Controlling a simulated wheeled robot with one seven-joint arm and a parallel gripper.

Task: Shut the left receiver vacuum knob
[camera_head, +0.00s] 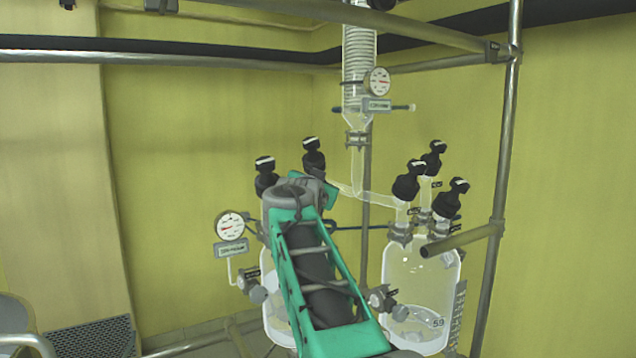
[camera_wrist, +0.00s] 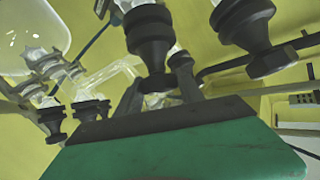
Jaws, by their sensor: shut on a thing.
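The left receiver (camera_head: 277,325) is a clear glass vessel, mostly hidden behind my green arm in the head view. Two black knobs stand above it: one at the left (camera_head: 265,172) and one farther right (camera_head: 313,157), just above my gripper's green body (camera_head: 325,190). In the wrist view my gripper (camera_wrist: 160,80) has its two dark fingers on either side of the neck of a black knob (camera_wrist: 150,38), shut on it. Another black knob (camera_wrist: 247,28) is to the right, apart from the fingers. No label telling which knob is the vacuum one is readable.
The right receiver (camera_head: 425,280) with several black knobs (camera_head: 408,185) stands to the right. A round gauge (camera_head: 230,226) is at the left. A glass column (camera_head: 358,60) with another gauge (camera_head: 377,81) rises behind. Metal frame bars (camera_head: 505,130) surround the right side and top.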

